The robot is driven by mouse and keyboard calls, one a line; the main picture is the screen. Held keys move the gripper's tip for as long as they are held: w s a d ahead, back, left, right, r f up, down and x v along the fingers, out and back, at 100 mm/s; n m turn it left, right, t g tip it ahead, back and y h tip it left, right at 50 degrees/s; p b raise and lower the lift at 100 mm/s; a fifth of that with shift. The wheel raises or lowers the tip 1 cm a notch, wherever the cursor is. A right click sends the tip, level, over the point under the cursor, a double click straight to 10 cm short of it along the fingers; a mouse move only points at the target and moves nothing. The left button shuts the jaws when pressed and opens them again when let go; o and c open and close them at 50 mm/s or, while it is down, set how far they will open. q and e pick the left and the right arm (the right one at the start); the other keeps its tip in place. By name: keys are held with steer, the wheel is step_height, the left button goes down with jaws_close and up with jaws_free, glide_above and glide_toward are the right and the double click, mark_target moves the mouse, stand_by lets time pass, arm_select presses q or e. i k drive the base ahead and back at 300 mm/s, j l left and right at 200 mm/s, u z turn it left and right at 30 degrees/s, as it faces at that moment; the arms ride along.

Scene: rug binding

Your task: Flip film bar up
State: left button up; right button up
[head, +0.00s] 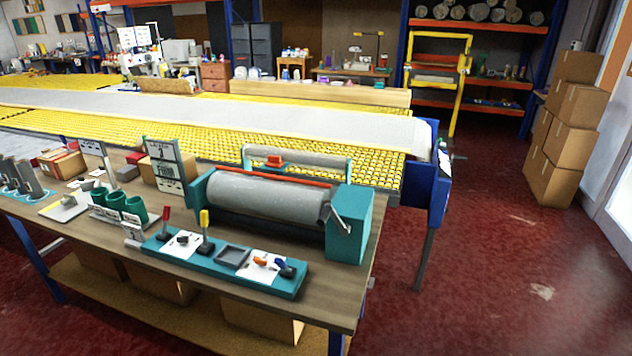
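A bench-top machine with teal end housings (349,222) holds a large grey roller (258,196). A thin orange-red bar (275,178) runs along the roller's upper back edge and looks like the film bar. It lies along the roller's length; I cannot tell whether it is lowered onto the roller. A grey crank handle (341,218) sits at the roller's right end. Behind it is a smaller pale roll (315,158) with an orange-red block (274,161) at its left. Neither of my grippers is in view.
The machine stands on a wooden bench (322,293). In front is a teal panel (222,264) with a red lever (165,221) and yellow lever (204,224). Green cups (134,209) stand left. A long yellow table (340,157) lies behind. Red floor (500,270) is clear at right.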

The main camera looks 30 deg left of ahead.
mark_target(279, 262)
steer(key=u, duration=1.15)
